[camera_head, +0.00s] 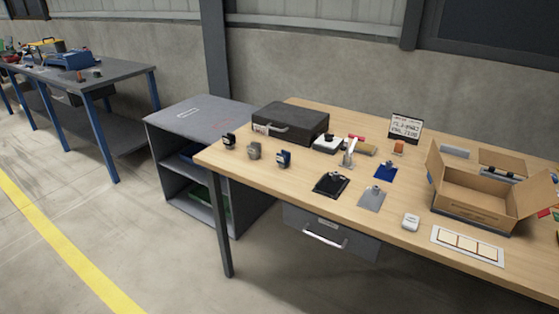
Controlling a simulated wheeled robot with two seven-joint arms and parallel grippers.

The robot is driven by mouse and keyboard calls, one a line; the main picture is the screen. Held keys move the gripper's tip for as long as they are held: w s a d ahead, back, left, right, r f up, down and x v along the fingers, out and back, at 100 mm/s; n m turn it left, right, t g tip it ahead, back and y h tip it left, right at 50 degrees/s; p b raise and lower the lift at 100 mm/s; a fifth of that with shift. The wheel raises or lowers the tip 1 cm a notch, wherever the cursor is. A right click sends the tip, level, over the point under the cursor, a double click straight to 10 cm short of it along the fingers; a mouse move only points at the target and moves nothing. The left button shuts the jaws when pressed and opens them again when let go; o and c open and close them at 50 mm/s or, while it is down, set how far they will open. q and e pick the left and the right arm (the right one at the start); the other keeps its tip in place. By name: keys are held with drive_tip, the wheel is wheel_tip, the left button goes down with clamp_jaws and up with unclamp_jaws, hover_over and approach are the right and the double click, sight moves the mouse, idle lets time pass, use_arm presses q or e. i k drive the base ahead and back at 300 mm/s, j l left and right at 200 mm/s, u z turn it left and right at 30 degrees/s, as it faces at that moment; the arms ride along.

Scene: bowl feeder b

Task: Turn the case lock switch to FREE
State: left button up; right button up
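A dark grey case (293,118) with a light handle (279,128) lies closed on the wooden table, near its far left corner. A small pale patch (261,128) shows on its front face, left of the handle. It is too small to tell whether this is the lock switch, and I cannot read FREE or any switch position. Neither of my grippers shows in the view.
Clipboards (331,184), a white upright item (349,152) and an open cardboard box (475,204) are to the right. A grey cabinet (201,118) adjoins the table's left. Floor in front is clear.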

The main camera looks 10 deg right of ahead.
sight(328, 138)
drive_tip(key=i+l+z, duration=0.25)
drive_tip(key=z, duration=0.15)
drive_tip(key=i+l+z, duration=0.35)
drive_tip(key=i+z, duration=0.4)
drive_tip(key=k+l, duration=0.1)
